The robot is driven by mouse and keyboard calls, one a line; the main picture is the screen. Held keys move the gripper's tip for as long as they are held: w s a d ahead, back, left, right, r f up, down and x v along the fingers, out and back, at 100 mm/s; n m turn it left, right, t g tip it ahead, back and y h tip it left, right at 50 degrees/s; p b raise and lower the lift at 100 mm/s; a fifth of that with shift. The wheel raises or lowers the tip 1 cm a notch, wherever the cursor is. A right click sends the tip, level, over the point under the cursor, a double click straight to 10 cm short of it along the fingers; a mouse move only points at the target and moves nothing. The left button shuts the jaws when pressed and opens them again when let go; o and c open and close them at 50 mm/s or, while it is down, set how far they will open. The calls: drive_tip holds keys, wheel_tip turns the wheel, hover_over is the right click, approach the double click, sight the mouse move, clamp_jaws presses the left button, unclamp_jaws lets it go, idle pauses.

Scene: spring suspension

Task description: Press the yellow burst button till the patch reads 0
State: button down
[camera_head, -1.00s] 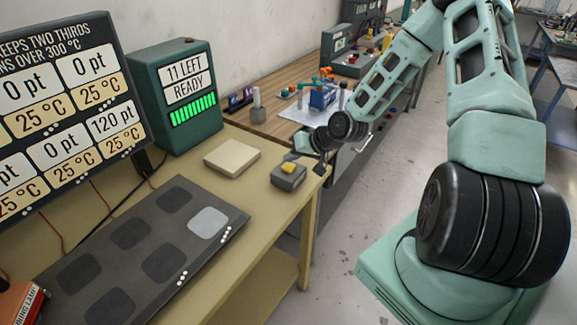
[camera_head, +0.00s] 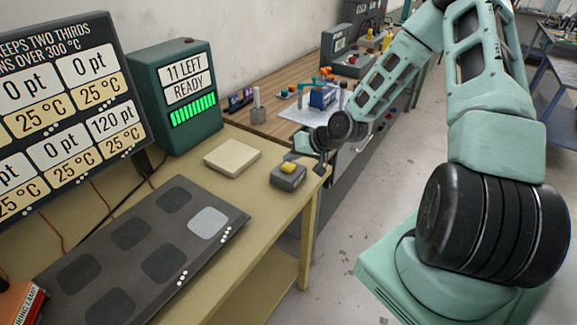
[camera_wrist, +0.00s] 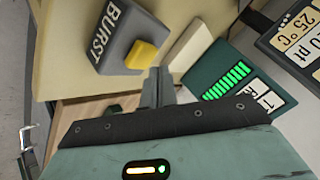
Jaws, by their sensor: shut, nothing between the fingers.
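The yellow burst button (camera_head: 288,167) sits on top of a small grey box (camera_head: 289,179) near the table's right edge. In the wrist view the button (camera_wrist: 140,54) and the box (camera_wrist: 118,35), lettered BURST, are close by. My gripper (camera_wrist: 160,72) is shut and empty, its fingertips just beside the button in that view; I see no clear contact. In the head view my gripper is small and partly hidden near the box. The light grey patch (camera_head: 208,222) lies on the dark plate (camera_head: 215,192). The display board (camera_head: 72,105) shows 120 pt at lower right; the other readable values are 0 pt.
A green unit (camera_head: 178,95) reads 11 LEFT, READY, with green bars lit. A beige block (camera_head: 232,157) lies on the table between it and the button box. An orange box (camera_head: 18,300) stands at the lower left. A workbench with several items is behind.

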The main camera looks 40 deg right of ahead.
sight(292, 167)
drive_tip(key=shift+f, duration=0.1)
drive_tip(key=shift+f, duration=0.35)
drive_tip(key=shift+f+b, duration=0.5)
drive_tip(key=shift+b, duration=0.05)
idle(0.6)
idle(0.3)
drive_tip(key=shift+r+p, duration=0.9)
drive_tip(key=shift+r, duration=0.05)
wheel_tip(292, 167, up, 5)
drive_tip(key=p, duration=0.4)
drive_tip(key=shift+r, duration=0.1)
idle(0.6)
